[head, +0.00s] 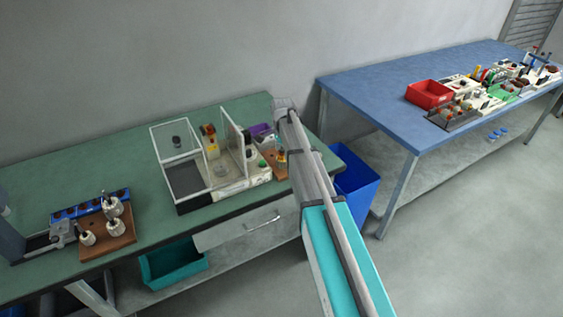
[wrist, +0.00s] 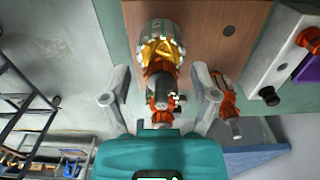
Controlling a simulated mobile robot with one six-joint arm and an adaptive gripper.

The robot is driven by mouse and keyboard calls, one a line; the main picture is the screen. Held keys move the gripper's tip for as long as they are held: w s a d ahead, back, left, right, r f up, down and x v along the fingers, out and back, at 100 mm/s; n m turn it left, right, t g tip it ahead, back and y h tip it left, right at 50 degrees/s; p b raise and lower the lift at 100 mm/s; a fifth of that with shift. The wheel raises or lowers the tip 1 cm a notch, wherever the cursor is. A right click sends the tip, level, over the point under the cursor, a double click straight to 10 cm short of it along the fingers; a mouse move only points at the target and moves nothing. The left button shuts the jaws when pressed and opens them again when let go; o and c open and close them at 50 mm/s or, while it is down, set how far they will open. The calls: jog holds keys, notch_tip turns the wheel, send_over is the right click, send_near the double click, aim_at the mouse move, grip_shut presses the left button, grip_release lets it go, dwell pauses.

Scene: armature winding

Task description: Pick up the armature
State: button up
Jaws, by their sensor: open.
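In the wrist view an armature (wrist: 160,45) with a silver core, copper windings and an orange-red end stands on a brown wooden board (wrist: 225,30). My gripper (wrist: 160,80) is open, with one finger on each side of the armature's shaft end; gaps show between fingers and shaft. A second orange-and-silver part (wrist: 226,105), likely a slimmer armature, stands just outside the right finger. In the head view the board (head: 270,152) lies at the right end of the green bench, with an orange-tipped part (head: 281,156) on it. My arm hides my gripper there.
A clear-walled machine (head: 185,178) stands beside the board on the green bench (head: 110,165). A white box with a purple part (wrist: 306,68) is near my right finger. A blue bin (head: 355,178) and a blue table (head: 400,85) stand at right.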

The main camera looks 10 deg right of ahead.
grip_shut()
dwell(0.3)
jog(key=shift+r, duration=0.2)
notch_tip(320, 180, up, 3)
jog(key=p, duration=0.3)
jog(key=s+d+r+p, duration=0.1)
jog(key=s+r+p, duration=0.8)
jog(key=s, duration=0.5)
jog(key=shift+r+p, duration=0.35)
jog(key=shift+p, duration=0.15)
